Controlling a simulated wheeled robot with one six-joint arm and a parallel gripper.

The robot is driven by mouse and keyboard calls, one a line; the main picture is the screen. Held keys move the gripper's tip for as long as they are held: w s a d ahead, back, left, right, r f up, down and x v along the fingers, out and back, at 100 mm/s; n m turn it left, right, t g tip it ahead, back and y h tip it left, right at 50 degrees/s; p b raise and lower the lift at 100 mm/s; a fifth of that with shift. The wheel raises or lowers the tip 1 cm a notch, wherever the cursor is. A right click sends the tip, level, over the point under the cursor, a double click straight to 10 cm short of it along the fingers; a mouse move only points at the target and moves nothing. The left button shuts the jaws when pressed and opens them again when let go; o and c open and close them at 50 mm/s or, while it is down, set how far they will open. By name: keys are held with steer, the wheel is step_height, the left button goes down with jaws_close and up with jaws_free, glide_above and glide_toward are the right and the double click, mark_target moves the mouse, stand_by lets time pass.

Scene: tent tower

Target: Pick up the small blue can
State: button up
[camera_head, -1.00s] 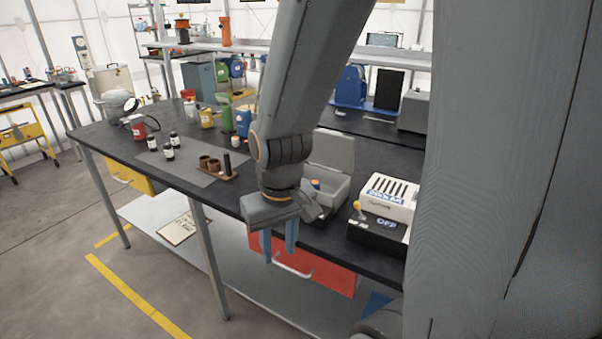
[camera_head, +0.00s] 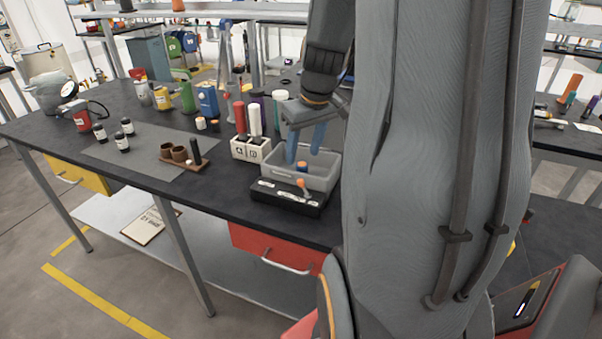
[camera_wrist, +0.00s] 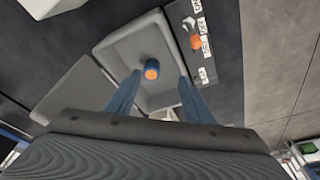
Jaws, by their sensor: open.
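The small blue can (camera_wrist: 150,70) with an orange top stands inside the grey bin (camera_wrist: 118,47). In the head view the can (camera_head: 302,166) shows only as a small patch inside the bin (camera_head: 322,178), just below the fingers. My gripper (camera_head: 304,148) points down over the bin with its two blue fingers apart and nothing between them. In the wrist view the fingers of my gripper (camera_wrist: 160,80) reach into the picture on either side of the can's line, with the can slightly beyond and between them. I cannot tell the height gap.
A black switch box (camera_head: 285,198) with an orange lever (camera_head: 303,184) sits at the bin's front side. A white holder (camera_head: 250,149) with red and white cylinders stands left of the bin. A brown cup rack (camera_head: 184,157) and small bottles are further left.

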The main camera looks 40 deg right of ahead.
mark_target(302, 164)
steer(key=shift+w+d+p+x, duration=0.2)
steer(key=shift+d+p+x, duration=0.1)
steer(key=shift+x, duration=1)
steer(key=shift+w+d+p+x, duration=0.15)
steer(key=shift+d+p+x, duration=0.1)
steer(key=shift+x, duration=1.05)
steer(key=shift+w+d+p+x, duration=0.2)
steer(key=shift+d+p+x, duration=0.1)
steer(key=shift+x, duration=1)
steer(key=shift+r, duration=0.15)
steer(key=c, duration=1.1)
steer(key=shift+a+r, duration=0.1)
